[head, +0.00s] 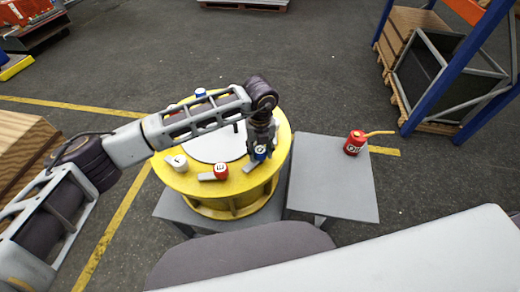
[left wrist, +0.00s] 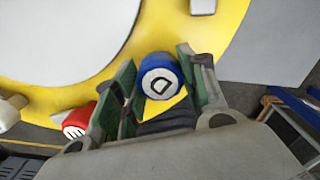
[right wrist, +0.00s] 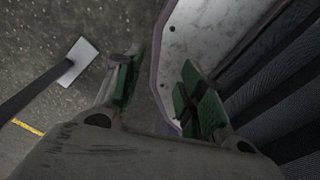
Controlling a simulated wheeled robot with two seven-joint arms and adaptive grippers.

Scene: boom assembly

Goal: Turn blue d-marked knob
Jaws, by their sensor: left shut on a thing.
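In the left wrist view the blue knob (left wrist: 160,78) lies between the green finger pads, and the letter D looks tilted. My left gripper (head: 262,140) reaches down over the knob from above and is shut on it. My right gripper (right wrist: 157,92) shows only in the right wrist view, with its fingers apart and nothing clearly held between them.
A red knob (head: 221,170) and a white knob (head: 178,162) stand along the drum's front, and another blue-topped knob (head: 200,92) is at its back. A red can (head: 355,143) with a yellow spout stands on the grey table (head: 335,190) to the right.

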